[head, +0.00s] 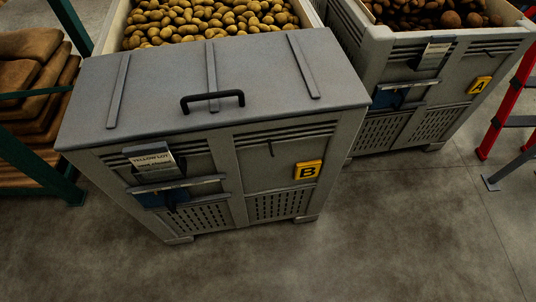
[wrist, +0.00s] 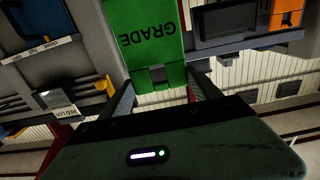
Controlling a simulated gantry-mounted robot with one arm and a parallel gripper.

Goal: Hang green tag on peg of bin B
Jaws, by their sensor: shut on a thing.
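The green tag (wrist: 145,25) is in the wrist view, its word "GRADE" upside down. My gripper (wrist: 163,86) is shut on the tag's near end, a finger on each side. The gripper and tag are not in the head view. Bin B (head: 235,160) is a grey slatted crate with a yellow B plate (head: 308,170). A small thin dark peg (head: 271,149) sticks out on its front, left of and above that plate, with nothing seen hanging on it.
Bin B's half lid (head: 250,65) has a black handle (head: 212,99); potatoes (head: 205,20) lie behind it. A card marked "YELLOW LOT" (head: 152,157) is on its front left. Bin A (head: 395,75) stands right, beside a red ladder (head: 515,95). Sacks on a rack (head: 30,70) stand left. Front floor is clear.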

